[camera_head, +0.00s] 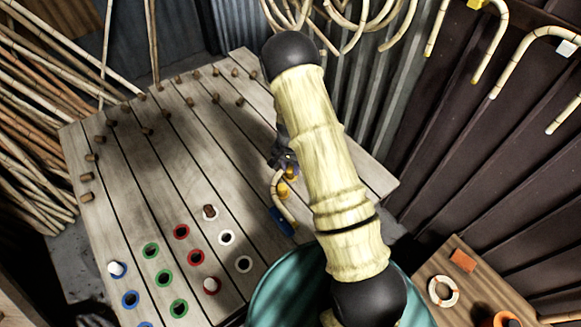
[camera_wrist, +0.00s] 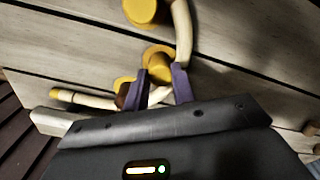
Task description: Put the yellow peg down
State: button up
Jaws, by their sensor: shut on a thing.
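My gripper (camera_wrist: 160,82) is shut on a yellow peg (camera_wrist: 158,62), whose round top shows between the dark purple fingers in the wrist view. In the head view, my gripper (camera_head: 284,160) is at the right part of the slatted table (camera_head: 215,150), partly hidden by my arm. A second yellow peg (camera_wrist: 140,12) is farther up the wrist view, and another yellow piece (camera_wrist: 125,83) is left of the fingers. A curved pale rattan cane (camera_wrist: 184,35) runs close beside the held peg. I cannot tell whether the held peg touches the table.
The cane (camera_head: 279,190) bends near a blue piece (camera_head: 281,220) in the head view. Brown pegs (camera_head: 190,102) line the table's far and left parts. Coloured rings (camera_head: 181,232) lie at the front. A teal round container (camera_head: 275,297) is below my arm. The table's middle is clear.

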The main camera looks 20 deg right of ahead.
aim_at(291, 170)
jog(key=shift+f, duration=0.2)
jog(key=o, duration=1)
jog(key=shift+c, duration=0.2)
jog(key=shift+r, duration=0.15)
notch_tip(291, 170, up, 12)
jog(key=b, duration=0.2)
jog(key=s+r+n+t, duration=0.1)
jog(key=s+r+n, duration=0.2)
jog(key=s+r, duration=0.3)
jog(key=s+r+n+t, duration=0.1)
jog(key=s+r+n, duration=0.3)
jog(key=s, duration=0.8)
notch_tip(291, 170, up, 3)
jog(key=shift+f+n+t, duration=0.1)
jog(key=shift+n+t, duration=0.2)
